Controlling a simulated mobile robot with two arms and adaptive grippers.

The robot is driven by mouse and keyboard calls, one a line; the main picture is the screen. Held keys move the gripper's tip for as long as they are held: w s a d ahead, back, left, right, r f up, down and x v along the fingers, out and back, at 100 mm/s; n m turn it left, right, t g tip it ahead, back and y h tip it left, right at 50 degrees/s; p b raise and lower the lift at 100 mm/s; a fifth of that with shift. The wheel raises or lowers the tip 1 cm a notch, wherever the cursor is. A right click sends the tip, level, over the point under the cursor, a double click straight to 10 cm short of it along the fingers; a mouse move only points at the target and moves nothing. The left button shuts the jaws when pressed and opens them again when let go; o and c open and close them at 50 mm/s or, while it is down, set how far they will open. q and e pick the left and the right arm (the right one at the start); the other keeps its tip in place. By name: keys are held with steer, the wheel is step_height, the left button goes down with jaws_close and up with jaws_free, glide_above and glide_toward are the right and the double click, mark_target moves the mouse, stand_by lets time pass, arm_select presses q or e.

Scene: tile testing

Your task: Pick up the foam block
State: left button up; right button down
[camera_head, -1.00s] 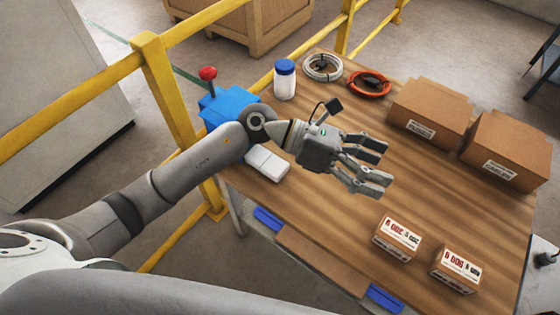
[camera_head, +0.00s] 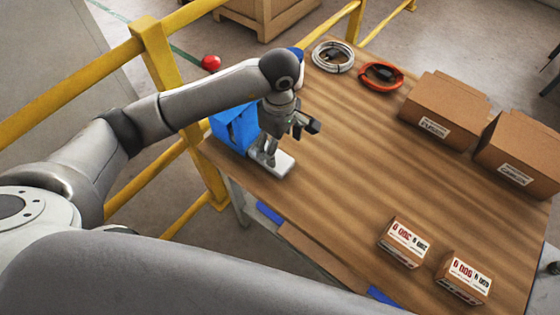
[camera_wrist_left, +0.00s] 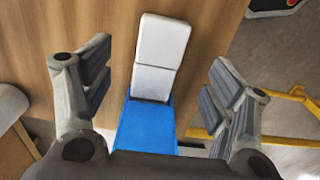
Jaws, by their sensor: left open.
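The foam block, a white flat oblong piece with a line across its middle, lies on the wooden table (camera_head: 340,200) near its left edge (camera_head: 281,167). In the left wrist view the block (camera_wrist_left: 160,55) shows between the fingers, beyond a blue object. My left gripper (camera_head: 268,158) points down over the block and hides part of it in the head view. In the wrist view its fingers (camera_wrist_left: 160,76) are spread apart with the block between them in the picture. Contact cannot be told. My right gripper is not in view.
Yellow rails (camera_head: 155,75) run along the left. The table's middle is clear.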

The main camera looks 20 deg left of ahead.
mark_target(280, 161)
arm_select(q)
steer(key=shift+s+d+f+p, duration=0.1)
steer(key=shift+f+p, duration=0.15)
steer(key=shift+f, duration=1.45)
steer(key=shift+s+f+p, duration=0.1)
steer(key=shift+f+p, duration=0.15)
steer(key=shift+f, duration=1.4)
steer(key=c, duration=0.8)
